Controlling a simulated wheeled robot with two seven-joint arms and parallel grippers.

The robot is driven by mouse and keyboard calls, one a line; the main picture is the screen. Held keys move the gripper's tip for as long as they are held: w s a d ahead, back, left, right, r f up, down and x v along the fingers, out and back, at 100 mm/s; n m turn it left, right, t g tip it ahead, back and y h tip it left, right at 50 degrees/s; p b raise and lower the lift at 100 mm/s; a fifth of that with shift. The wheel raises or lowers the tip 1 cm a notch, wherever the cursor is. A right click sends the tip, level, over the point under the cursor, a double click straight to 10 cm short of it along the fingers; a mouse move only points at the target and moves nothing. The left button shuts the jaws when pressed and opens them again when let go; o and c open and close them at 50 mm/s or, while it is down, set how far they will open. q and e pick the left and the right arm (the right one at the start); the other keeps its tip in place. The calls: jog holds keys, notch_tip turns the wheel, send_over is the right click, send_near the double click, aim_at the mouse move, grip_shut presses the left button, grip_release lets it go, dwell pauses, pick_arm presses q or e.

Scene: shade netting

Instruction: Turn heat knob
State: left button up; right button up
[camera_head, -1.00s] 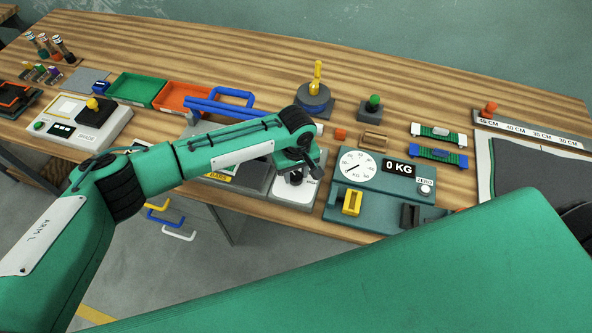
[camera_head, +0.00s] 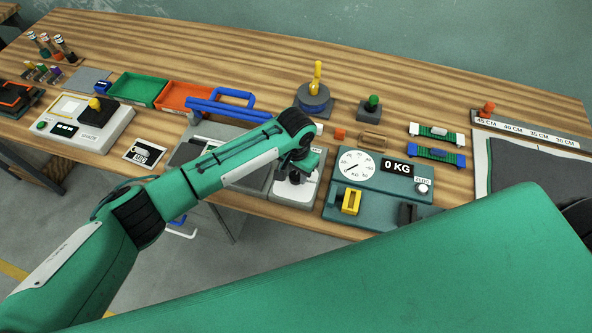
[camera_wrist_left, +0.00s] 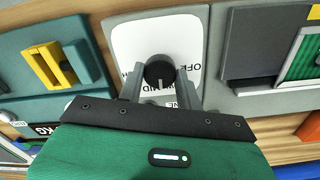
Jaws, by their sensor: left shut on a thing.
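The heat knob (camera_wrist_left: 160,71) is a round black knob with a pale pointer line, on a white dial plate (camera_wrist_left: 187,32) with partly hidden lettering. In the left wrist view the two fingers of my left gripper (camera_wrist_left: 160,84) stand on either side of the knob, shut on it. In the head view my left gripper (camera_head: 294,176) is over the white panel (camera_head: 308,190) beside the scale, and the knob is mostly hidden under it. My right gripper is not in view; a large green part of my own body covers the lower right.
A teal scale unit (camera_head: 385,189) with a yellow block (camera_head: 351,201) stands just right of the knob panel. A blue handle (camera_head: 228,110) and an orange tray (camera_head: 183,97) lie behind my left arm. The wooden bench's far strip is mostly clear.

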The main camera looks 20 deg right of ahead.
pick_arm(q)
jog(key=m, duration=0.3)
jog(key=shift+m, duration=0.4)
jog(key=m, duration=0.7)
jog(key=shift+r+m+b, duration=0.1)
jog(key=shift+m+b, duration=0.2)
jog(key=shift+m, duration=1.4)
jog(key=shift+w, duration=0.1)
jog(key=o, duration=1)
